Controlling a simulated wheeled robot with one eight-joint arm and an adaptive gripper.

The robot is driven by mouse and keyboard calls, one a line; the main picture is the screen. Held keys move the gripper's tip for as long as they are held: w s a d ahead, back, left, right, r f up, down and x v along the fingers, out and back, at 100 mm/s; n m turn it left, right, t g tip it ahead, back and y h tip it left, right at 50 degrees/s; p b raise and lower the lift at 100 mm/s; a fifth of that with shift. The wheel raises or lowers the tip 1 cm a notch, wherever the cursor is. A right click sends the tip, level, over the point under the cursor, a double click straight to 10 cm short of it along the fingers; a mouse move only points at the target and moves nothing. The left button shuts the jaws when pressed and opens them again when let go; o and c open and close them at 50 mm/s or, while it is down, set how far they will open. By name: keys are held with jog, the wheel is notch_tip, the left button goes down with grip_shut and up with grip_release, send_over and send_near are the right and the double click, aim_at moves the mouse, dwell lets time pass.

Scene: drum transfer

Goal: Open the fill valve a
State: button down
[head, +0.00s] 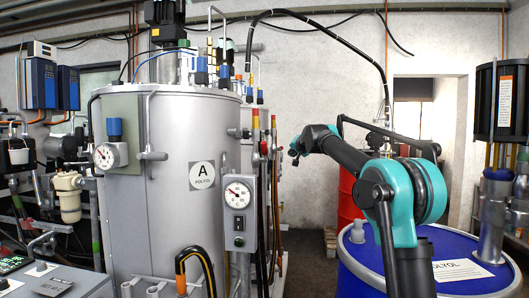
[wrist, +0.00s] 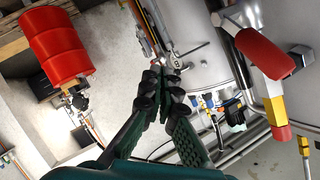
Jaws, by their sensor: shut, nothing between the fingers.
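The grey tank marked "A POLYOL" (head: 175,215) stands left of centre in the head view. At its right side are upright pipes with a red and yellow lever handle (head: 256,118). A large red handle with a yellow part (wrist: 262,52) shows close up at the right of the wrist view. I cannot tell which handle is fill valve a. My gripper (head: 295,152) is right of the tank pipes in the head view, apart from them in the picture. In the wrist view its fingertips (wrist: 160,76) are together and empty, left of the red handle.
A gauge box (head: 238,207) hangs on the tank's front right. A blue polyol drum (head: 450,276) stands at lower right behind my arm. Hoses hang beside the tank.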

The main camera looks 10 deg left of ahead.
jog(key=s+a+f+n+t+y, duration=0.1)
jog(key=s+a+n+t+y, duration=0.15)
jog(key=s+n, duration=0.6)
jog(key=s+a+f+n+t+y, duration=0.1)
jog(key=s+a+f+n+y, duration=0.15)
jog(key=n, duration=1.05)
jog(key=s+a+n+t+y, duration=0.1)
jog(key=s+a+n+y, duration=0.2)
jog(key=s+n, duration=0.55)
jog(key=n, duration=0.2)
send_near(264, 150)
jog(key=w+a+r, duration=0.2)
jog(key=a+r, duration=0.1)
jog(key=a, duration=0.2)
jog(key=shift+w+r, duration=0.35)
jog(key=shift+w, duration=0.35)
jog(key=shift+r, duration=0.1)
